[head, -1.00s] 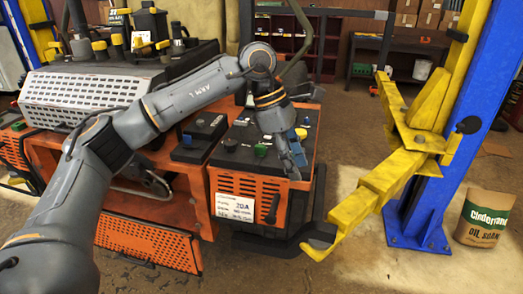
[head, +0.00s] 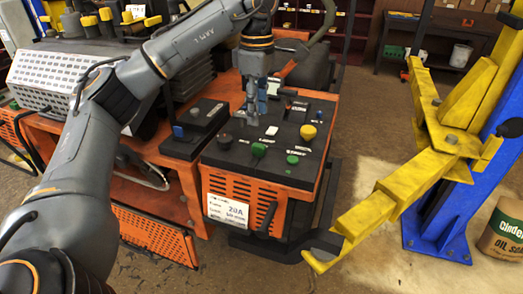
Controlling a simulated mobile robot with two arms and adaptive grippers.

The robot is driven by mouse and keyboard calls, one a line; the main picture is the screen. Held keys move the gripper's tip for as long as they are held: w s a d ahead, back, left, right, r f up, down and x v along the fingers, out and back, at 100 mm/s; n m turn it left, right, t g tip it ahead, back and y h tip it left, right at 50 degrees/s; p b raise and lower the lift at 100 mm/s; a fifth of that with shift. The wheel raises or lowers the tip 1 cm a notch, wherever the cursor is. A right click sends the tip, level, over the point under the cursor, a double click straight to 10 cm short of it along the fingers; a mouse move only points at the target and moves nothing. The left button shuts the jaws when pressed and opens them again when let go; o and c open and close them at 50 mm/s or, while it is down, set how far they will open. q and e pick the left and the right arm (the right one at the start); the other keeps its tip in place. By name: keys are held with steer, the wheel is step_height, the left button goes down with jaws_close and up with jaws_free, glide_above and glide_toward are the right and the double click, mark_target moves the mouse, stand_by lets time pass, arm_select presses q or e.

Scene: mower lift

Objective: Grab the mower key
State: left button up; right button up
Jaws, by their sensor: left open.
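I cannot clearly pick out the mower key among the small parts on the black top panel (head: 230,158) of the orange unit. The panel carries green knobs (head: 259,150), a yellow knob (head: 308,131), a small white piece (head: 271,130) and a grey knob (head: 225,140). A blue part (head: 273,87) stands at its back. My left gripper (head: 252,117) is open and points down over the middle of this panel. It hides part of the panel behind it, and contact with the surface cannot be told. My right gripper is not in view.
A yellow lift arm (head: 385,205) on a blue post (head: 440,215) stands close to the right of the orange unit. A black box (head: 198,122) sits to its left. A bag of oil absorbent (head: 503,230) stands at the far right.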

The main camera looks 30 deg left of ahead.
arm_select(q)
glide_above(259, 145)
steer(key=f, duration=0.4)
steer(key=shift+w+a+f, duration=0.1)
steer(key=shift+a+f, duration=0.05)
steer(key=shift+a, duration=0.15)
steer(key=shift+w+f, duration=0.1)
steer(key=shift+f, duration=0.2)
steer(key=shift+s+d+f+p, duration=0.15)
steer(key=shift+f+p, duration=0.2)
steer(key=shift+f, duration=0.25)
steer(key=shift+s+f+p, duration=0.1)
steer(key=shift+f+p, duration=0.2)
steer(key=shift+f, duration=0.25)
step_height(259, 145, down, 2)
steer(key=shift+f, duration=0.4)
jaws_close()
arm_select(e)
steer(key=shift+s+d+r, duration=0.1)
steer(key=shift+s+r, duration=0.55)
